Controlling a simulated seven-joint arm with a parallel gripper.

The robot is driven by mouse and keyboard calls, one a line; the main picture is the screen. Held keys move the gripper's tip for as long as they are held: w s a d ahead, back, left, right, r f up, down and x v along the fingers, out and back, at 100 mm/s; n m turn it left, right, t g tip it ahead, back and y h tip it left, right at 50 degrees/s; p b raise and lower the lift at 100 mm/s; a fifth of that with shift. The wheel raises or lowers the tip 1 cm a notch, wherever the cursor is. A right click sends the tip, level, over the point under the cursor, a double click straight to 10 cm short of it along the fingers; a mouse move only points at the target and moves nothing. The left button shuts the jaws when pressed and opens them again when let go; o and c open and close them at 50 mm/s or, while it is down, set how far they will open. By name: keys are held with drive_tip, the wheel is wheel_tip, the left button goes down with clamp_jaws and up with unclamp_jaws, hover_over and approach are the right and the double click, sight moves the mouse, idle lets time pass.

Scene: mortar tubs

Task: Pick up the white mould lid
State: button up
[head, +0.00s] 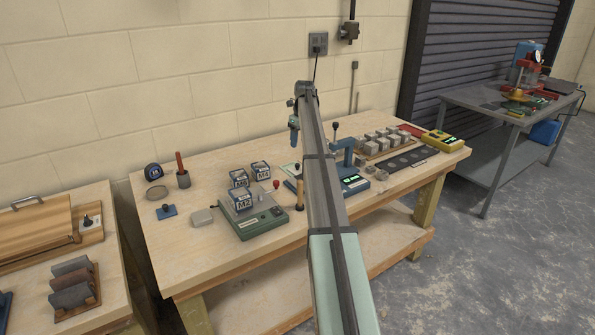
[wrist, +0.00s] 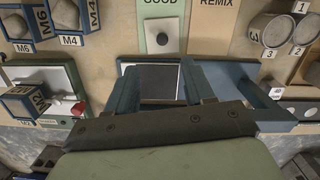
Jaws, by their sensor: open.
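The white mould lid (wrist: 162,36) appears to be the small pale square with a dark round knob, lying on the green "GOOD" card (wrist: 144,8) at the top middle of the wrist view. In the head view, a small pale patch beside my arm may be the same lid, but it is too small to tell. My gripper (head: 293,138) hangs above the back of the bench in the head view. In the wrist view, my gripper (wrist: 160,74) is open, with nothing held between its fingers. The lid lies beyond the fingertips, apart from them.
Tubs marked M6 (wrist: 18,26) and M4 (wrist: 70,16) stand to the left. A blue press (head: 347,152) stands right of my arm. A scale (head: 262,222) carries an M2 tub (head: 242,201). Numbered cylinders (wrist: 268,30) stand right of the "REMIX" card (wrist: 216,18).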

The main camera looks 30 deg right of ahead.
sight(298, 164)
drive_tip(key=f, duration=0.3)
drive_tip(key=w+f, duration=0.1)
drive_tip(key=f, duration=0.7)
drive_tip(key=shift+w+f, duration=0.15)
drive_tip(key=shift+w, duration=0.05)
drive_tip(key=shift+c, duration=0.4)
clamp_jaws()
